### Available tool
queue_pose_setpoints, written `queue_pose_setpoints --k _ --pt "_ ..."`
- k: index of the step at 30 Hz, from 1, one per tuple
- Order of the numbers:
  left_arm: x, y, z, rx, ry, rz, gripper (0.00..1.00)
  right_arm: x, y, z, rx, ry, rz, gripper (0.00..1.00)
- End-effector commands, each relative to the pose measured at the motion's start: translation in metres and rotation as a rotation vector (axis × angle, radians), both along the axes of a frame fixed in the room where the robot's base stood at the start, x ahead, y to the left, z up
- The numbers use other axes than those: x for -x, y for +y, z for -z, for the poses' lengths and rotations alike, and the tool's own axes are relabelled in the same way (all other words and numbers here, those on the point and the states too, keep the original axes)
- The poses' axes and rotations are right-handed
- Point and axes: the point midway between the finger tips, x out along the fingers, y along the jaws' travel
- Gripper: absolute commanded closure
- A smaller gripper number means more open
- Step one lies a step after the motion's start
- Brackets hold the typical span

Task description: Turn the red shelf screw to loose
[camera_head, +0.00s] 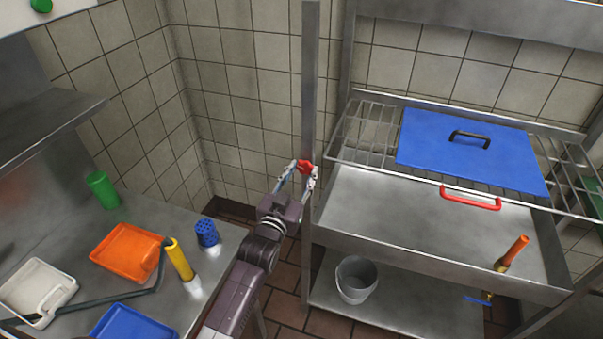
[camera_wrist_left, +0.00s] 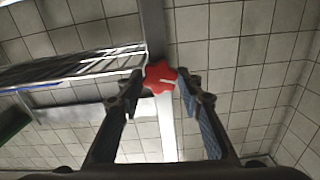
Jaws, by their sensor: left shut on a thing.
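The red shelf screw (camera_head: 305,167) is a star-shaped knob on the metal upright post (camera_head: 309,80) at the left end of the rack. My left gripper (camera_head: 300,172) is at the knob, with its two fingers on either side of it. In the left wrist view the knob (camera_wrist_left: 161,78) sits between the fingertips (camera_wrist_left: 163,80), showing a pale mark on its face. The gripper is shut on the knob. My right gripper is not in view.
The wire shelf (camera_head: 360,135) carries a blue lid (camera_head: 470,160) with a black handle. Below are a steel sink (camera_head: 400,215) and a grey bucket (camera_head: 355,280). The left counter (camera_head: 60,235) holds an orange tray (camera_head: 125,250), a blue holder (camera_head: 206,233) and a yellow-handled tool (camera_head: 180,260).

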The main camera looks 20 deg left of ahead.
Motion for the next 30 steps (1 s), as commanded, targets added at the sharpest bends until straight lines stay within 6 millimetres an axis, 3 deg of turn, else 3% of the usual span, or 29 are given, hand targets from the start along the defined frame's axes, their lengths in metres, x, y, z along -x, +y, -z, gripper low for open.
queue_pose_setpoints --k 4,5,9,20,23,30 --pt "0.001 0.000 0.003 -0.001 0.005 0.001 0.91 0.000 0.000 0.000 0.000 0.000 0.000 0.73" --pt "0.001 0.000 0.003 -0.001 0.005 0.001 0.63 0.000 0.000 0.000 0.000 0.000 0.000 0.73" --pt "0.000 0.000 0.002 -0.001 0.003 0.001 0.49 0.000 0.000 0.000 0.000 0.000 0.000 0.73" --pt "0.005 0.000 0.001 -0.002 0.002 0.000 0.49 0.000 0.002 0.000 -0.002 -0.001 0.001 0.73" --pt "0.018 0.001 0.002 -0.002 0.002 0.000 0.49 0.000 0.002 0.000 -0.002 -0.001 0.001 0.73" --pt "0.066 0.002 0.003 -0.002 0.005 0.001 0.49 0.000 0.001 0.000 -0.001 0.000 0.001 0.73"
